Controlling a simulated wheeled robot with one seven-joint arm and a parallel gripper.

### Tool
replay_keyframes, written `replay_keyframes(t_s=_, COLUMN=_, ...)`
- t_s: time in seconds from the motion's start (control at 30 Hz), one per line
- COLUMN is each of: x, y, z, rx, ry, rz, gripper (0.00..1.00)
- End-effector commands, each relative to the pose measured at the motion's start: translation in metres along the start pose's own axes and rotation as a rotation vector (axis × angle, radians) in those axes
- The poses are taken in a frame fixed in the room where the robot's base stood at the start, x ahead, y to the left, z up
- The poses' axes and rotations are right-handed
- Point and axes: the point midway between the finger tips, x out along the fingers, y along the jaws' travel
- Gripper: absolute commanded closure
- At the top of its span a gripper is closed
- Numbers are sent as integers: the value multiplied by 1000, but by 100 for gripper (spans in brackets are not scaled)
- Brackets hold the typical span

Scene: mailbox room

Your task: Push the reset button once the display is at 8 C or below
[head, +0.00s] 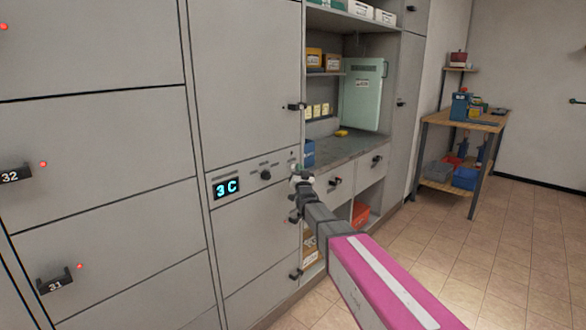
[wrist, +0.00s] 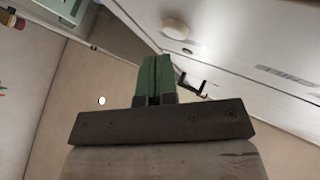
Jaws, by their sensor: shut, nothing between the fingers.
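Locker doors with handles 32 (head: 14,175) and 31 (head: 54,281) are at the left. A counter (head: 345,150) with shelves and a pale green cabinet (head: 364,95) lies behind my gripper. A wooden table (head: 465,120) stands at the right; the tiled floor (head: 500,240) before it is clear.

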Motion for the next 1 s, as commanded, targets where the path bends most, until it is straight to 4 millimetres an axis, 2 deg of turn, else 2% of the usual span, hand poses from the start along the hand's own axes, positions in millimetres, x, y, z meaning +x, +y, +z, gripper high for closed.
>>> replay_keyframes(t_s=0.37, x=-3, y=2, z=-2, rx=0, ry=0, rz=0, gripper=100)
replay_keyframes(t_s=1.0, x=-35, y=26, z=-26, rx=-1, ry=0, rz=0, gripper=100)
